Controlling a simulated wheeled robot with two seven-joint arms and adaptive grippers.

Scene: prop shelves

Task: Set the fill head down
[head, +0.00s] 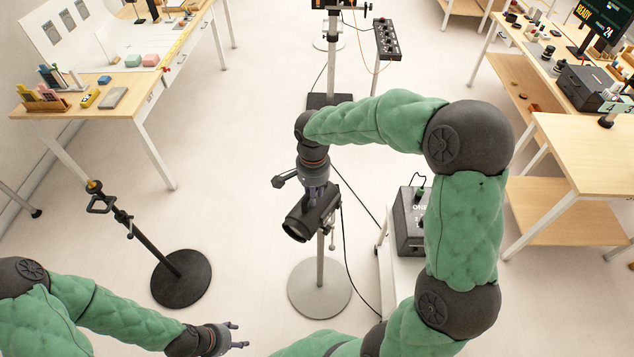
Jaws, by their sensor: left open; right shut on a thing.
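The fill head, a black cylindrical lamp head (301,224), is tilted in the middle of the head view. My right gripper (316,193) is shut on it from above, and its fingers partly hide it. Below the head is a grey pole stand with a round pale base (318,302). I cannot tell whether the head touches the pole. My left gripper (238,337) is open and empty at the bottom, low and to the left of that base.
A stand with a black round base (181,279) and an open ring-like top (101,199) stands at left. Wooden tables (150,72) stand at left and right (585,150). The floor between the two stands is clear.

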